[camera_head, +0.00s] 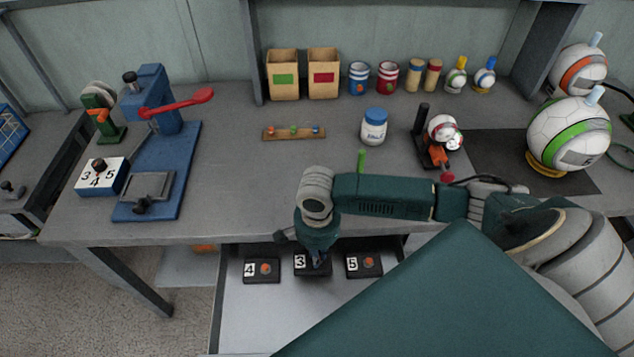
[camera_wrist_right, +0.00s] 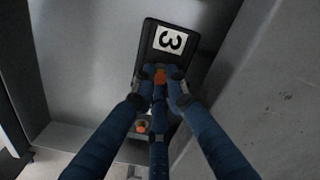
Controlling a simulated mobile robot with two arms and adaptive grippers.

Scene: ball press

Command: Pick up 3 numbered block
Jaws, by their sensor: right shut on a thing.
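The black block numbered 3 (camera_head: 300,262) sits in an open drawer, between the block numbered 4 (camera_head: 262,270) on its left and the block numbered 5 (camera_head: 363,265) on its right. My right gripper (camera_head: 316,258) points down at block 3. In the right wrist view, the gripper's blue fingers (camera_wrist_right: 160,82) are closed around the orange-topped knob of block 3 (camera_wrist_right: 170,40), with its white number label clear of them. Whether the block touches the drawer floor cannot be told. My left gripper is not in view.
The open drawer (camera_head: 250,315) lies below the front edge of the grey workbench (camera_head: 240,200). A white jar (camera_head: 374,128) and balls (camera_head: 570,135) stand farther back.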

